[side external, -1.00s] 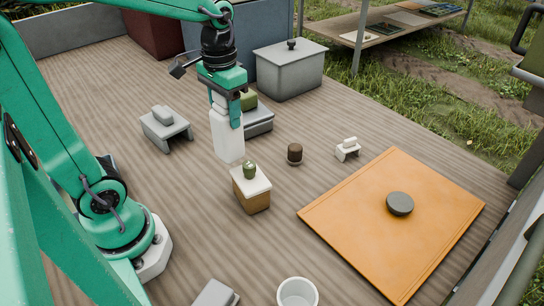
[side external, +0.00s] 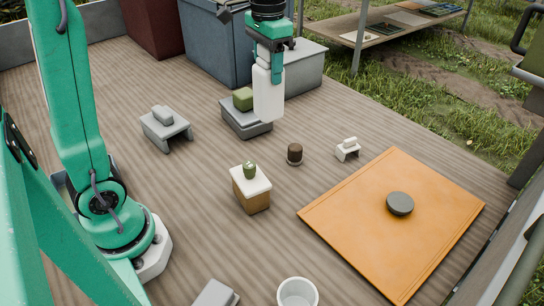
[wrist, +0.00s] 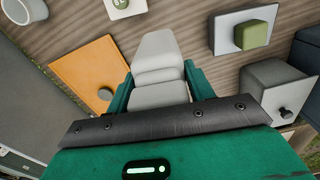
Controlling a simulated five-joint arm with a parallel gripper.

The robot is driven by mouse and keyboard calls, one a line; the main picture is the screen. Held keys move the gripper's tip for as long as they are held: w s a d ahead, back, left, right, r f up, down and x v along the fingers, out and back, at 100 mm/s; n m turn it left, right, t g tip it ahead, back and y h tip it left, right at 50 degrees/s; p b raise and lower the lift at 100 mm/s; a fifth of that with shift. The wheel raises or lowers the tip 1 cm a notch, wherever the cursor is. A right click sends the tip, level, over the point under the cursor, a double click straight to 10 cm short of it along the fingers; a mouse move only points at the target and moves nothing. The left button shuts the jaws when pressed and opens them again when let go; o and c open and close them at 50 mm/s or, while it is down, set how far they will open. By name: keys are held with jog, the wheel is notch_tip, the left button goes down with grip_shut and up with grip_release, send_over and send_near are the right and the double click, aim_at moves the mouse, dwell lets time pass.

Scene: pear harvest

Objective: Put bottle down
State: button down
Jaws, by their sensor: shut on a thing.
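A white bottle (side external: 267,94) hangs upright in my gripper (side external: 270,72). My gripper is shut on its upper part. In the side external view the bottle is in front of the grey lidded box and beside the grey block with a green piece on it. Its lower end appears to be above the wooden table (side external: 205,215), though the exact height is hard to tell. In the wrist view the white bottle (wrist: 159,67) lies between the green fingers (wrist: 160,92).
A grey block (side external: 243,121) with a green piece and a grey lidded box (side external: 306,72) stand close by. A brown cylinder (side external: 295,153), a small white item (side external: 347,150) and an orange board (side external: 385,250) with a dark disc (side external: 400,204) lie nearer the front. Bare table lies between them.

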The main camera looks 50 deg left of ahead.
aim_at(275, 104)
jog(key=w+d+r+m, duration=0.1)
jog(key=w+r+m, duration=0.1)
jog(key=w+r, duration=0.2)
jog(key=w, duration=0.3)
jog(key=shift+d+r, duration=0.2)
jog(key=shift+d, duration=0.2)
jog(key=s+f+n, duration=0.1)
jog(key=s+f, duration=0.1)
jog(key=f, duration=0.2)
jog(key=s+f+n, duration=0.1)
jog(key=f, duration=0.3)
jog(key=s+f+n, duration=0.1)
jog(key=s+f, duration=0.1)
jog(key=f, duration=0.2)
jog(key=shift+s+f, duration=0.7)
jog(key=shift+f, duration=0.2)
jog(key=shift+r, duration=0.1)
